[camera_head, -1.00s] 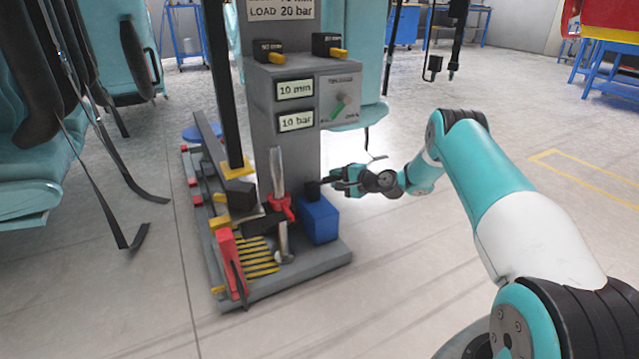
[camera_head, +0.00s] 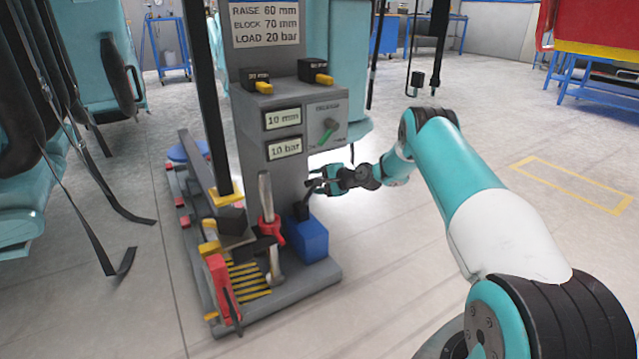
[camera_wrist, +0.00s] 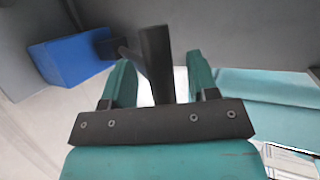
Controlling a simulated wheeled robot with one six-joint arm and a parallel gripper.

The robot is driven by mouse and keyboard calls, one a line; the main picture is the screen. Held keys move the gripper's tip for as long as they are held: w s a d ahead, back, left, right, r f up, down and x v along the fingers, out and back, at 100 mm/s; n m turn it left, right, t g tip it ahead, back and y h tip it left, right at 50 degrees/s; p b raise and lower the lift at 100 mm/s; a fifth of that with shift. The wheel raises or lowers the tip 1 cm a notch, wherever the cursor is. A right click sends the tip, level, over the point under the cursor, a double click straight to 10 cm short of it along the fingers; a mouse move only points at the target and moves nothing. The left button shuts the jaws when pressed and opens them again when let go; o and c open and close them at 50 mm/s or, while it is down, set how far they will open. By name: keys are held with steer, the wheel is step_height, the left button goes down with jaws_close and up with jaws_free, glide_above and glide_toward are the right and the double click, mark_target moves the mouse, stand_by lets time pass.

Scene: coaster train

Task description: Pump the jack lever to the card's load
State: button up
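The card (camera_head: 265,24) on the grey column reads RAISE 60 mm, BLOCK 70 mm, LOAD 20 bar. Two displays below read 10 mm (camera_head: 283,118) and 10 bar (camera_head: 284,148). A blue pump box (camera_head: 308,240) stands at the column's foot, with a black lever (camera_head: 303,207) rising from it. My gripper (camera_head: 318,181) is at the lever's upper end. In the wrist view, the gripper's teal fingers (camera_wrist: 160,82) are apart on either side of the black lever (camera_wrist: 157,62), with gaps showing. The blue box (camera_wrist: 70,55) is at upper left there.
A panel with a green-marked knob (camera_head: 328,130) is beside the displays. Black blocks with yellow tabs (camera_head: 257,80) sit on the ledge above. A red-collared metal post (camera_head: 267,215) and a red clamp (camera_head: 221,290) stand on the base. Open floor lies to the right.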

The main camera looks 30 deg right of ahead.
steer(key=shift+s+f, duration=0.1)
steer(key=p+v, duration=0.6)
steer(key=v, duration=1.1)
steer(key=shift+d, duration=0.15)
